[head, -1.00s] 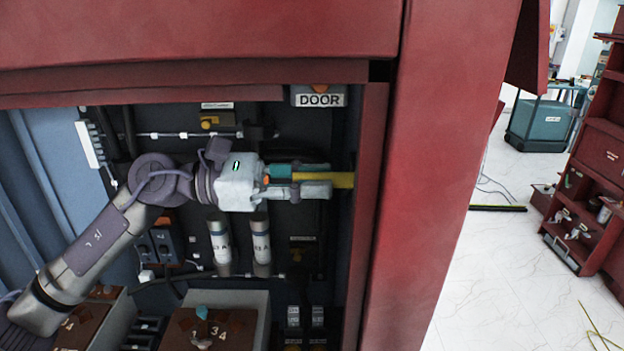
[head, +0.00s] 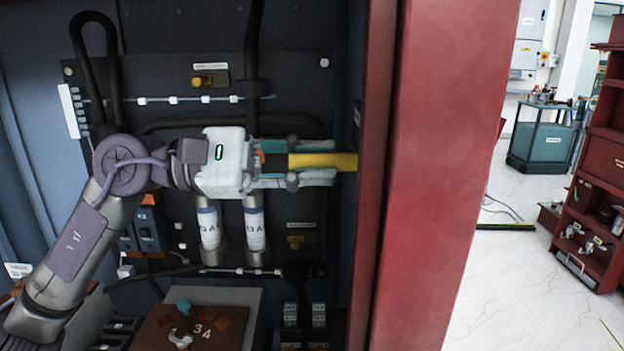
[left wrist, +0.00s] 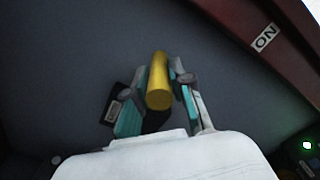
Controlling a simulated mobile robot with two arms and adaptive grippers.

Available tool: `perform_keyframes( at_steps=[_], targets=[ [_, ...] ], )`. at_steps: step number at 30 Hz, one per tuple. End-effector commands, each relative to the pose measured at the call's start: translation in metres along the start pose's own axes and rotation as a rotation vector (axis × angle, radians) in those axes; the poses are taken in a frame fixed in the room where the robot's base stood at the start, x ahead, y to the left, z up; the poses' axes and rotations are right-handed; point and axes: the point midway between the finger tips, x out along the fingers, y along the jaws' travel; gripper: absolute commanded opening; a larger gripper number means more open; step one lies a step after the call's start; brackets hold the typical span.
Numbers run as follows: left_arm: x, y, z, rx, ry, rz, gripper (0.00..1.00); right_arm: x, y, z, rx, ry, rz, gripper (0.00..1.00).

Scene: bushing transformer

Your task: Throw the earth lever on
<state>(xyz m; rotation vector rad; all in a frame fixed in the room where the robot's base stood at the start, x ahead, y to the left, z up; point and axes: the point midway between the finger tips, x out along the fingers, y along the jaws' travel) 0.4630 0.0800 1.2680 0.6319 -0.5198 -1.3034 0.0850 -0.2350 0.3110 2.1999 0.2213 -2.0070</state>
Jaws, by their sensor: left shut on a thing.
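The earth lever shows as a yellow bar (head: 330,161) running level to the cabinet's right inner wall in the head view. My left gripper (head: 297,163) reaches across from the left, with its fingers above and below the bar. It is shut on the lever. In the left wrist view the yellow lever (left wrist: 159,82) stands between the two teal-padded fingers (left wrist: 160,97). An ON label (left wrist: 265,38) is at the upper right there, apart from the lever. The lever's mount is mostly hidden. My right gripper is not in view.
The cabinet's red post (head: 440,170) stands right of the lever. A brown box marked 34 (head: 222,332) sits below. Open floor lies outside at right.

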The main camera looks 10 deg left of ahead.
Motion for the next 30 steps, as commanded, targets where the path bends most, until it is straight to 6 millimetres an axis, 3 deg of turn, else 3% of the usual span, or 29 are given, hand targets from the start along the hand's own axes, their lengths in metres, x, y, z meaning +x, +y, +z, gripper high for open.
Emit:
perform_keyframes(
  at_steps=[1, 5, 19, 20, 24, 30],
  targets=[
    [0.0002, -0.0053, -0.0050, 0.016, 0.001, -0.002, 0.00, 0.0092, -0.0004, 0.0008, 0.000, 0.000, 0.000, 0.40],
    [0.0002, -0.0067, -0.0062, 0.045, 0.001, -0.002, 0.00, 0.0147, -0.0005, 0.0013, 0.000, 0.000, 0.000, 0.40],
    [0.0001, -0.0061, -0.0057, 0.059, 0.002, -0.002, 0.00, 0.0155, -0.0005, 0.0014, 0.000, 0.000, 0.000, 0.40],
    [0.0001, -0.0060, -0.0057, 0.059, 0.002, -0.002, 0.25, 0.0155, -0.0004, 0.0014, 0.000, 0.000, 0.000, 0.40],
    [0.0000, -0.0059, -0.0056, 0.058, 0.002, -0.001, 0.47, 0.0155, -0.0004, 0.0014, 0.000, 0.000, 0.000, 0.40],
    [0.0000, -0.0059, -0.0055, 0.058, 0.001, -0.001, 0.47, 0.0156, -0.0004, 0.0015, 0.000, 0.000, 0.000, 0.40]
  ],
)
